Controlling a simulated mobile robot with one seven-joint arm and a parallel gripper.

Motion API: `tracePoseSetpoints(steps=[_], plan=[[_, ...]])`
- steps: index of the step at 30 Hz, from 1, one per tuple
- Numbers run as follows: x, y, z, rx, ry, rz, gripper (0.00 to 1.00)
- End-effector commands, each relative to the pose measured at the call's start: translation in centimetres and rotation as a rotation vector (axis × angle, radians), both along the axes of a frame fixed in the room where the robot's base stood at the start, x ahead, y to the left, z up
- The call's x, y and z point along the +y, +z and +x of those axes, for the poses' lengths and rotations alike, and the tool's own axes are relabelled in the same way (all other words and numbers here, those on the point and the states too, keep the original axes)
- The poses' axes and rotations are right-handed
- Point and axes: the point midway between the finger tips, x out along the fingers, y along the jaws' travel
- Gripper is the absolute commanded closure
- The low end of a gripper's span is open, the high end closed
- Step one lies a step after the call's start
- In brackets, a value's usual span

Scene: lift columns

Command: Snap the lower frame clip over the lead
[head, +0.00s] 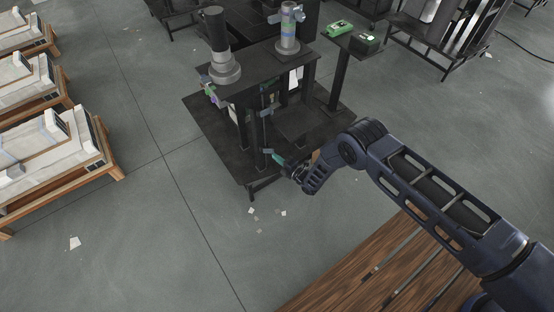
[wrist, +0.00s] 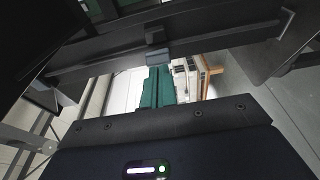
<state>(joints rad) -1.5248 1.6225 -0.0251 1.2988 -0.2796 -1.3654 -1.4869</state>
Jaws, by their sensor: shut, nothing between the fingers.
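My gripper (head: 275,157) has teal fingers and is at the front of a dark metal frame (head: 258,78), low down. In the wrist view the teal fingers (wrist: 158,74) are shut together and empty. A small grey-blue clip (wrist: 158,58) sits on the dark frame bar just beyond the fingertips; whether they touch it I cannot tell. In the head view the lower clip (head: 267,152) shows as a pale blue bit beside the fingertips. An upper clip (head: 266,112) is higher on the same line. The lead and the clip's closure are too small to make out.
The frame's top carries a dark cylinder on a grey base (head: 224,68) and a lighter column (head: 288,30). A green device (head: 365,43) is on a side shelf. A wooden slatted bench (head: 360,265) is at the front. Pale scraps (head: 251,211) lie on the open floor.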

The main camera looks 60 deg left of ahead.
Motion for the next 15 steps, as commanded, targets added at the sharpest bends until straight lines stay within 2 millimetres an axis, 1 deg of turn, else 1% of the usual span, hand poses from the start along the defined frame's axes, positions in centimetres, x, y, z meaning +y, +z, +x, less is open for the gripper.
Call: tracePoseSetpoints(steps=[5,11,15], plan=[[0.3,0.0,0.5,-0.001,0.065,0.000,1.00],[0.8,0.0,1.6,-0.002,0.184,0.001,1.00],[1.3,0.1,2.1,0.001,0.177,0.002,1.00]])
